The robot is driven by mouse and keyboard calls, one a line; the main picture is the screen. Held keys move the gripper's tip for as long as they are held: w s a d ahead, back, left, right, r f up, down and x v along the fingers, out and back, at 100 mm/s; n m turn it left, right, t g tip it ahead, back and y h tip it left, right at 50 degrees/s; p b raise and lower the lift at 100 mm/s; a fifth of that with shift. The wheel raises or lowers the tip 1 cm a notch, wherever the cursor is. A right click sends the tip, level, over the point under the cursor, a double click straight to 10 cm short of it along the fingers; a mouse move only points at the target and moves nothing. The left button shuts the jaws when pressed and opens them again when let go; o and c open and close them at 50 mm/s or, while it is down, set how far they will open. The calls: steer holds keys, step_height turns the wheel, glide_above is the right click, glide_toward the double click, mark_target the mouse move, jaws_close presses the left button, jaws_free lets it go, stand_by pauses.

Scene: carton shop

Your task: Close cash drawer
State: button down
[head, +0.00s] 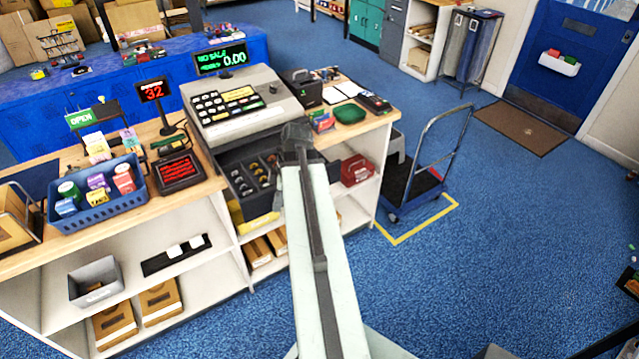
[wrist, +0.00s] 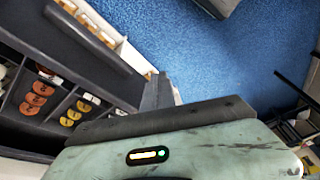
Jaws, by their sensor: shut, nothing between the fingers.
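The cash register (head: 238,108) stands on the wooden counter, its display reading NO SALE and 0.00. Its dark cash drawer (head: 232,172) is pulled out below the body, with coins showing in its compartments. My arm hides the drawer's right part in the head view. In the wrist view the open drawer (wrist: 78,37) fills the left side, with coins in several compartments. My gripper (head: 297,135) is shut and empty, at the drawer's right side in the head view. It also shows in the wrist view (wrist: 160,92), close to the drawer; I cannot tell whether they touch.
A blue basket of goods (head: 98,208) and a small red number display (head: 154,91) stand left of the register. A green dish (head: 349,114) and a card terminal (head: 374,102) are to its right. A hand trolley (head: 412,185) stands beyond the counter's right end. Blue floor is open at right.

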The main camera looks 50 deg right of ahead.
steer(key=s+d+r+n+t+p, duration=0.1)
steer(key=s+d+r+n+t, duration=0.15)
steer(key=s+d, duration=0.5)
steer(key=s+d+r+n+t, duration=0.1)
steer(key=s+d+r+t, duration=0.2)
steer(key=s+d, duration=0.5)
steer(key=w+d+f+b, duration=0.1)
steer(key=w+f+b, duration=0.6)
steer(key=w, duration=0.4)
steer(key=shift+f+h+b, duration=0.3)
steer(key=shift+f, duration=0.1)
steer(key=shift+g, duration=0.25)
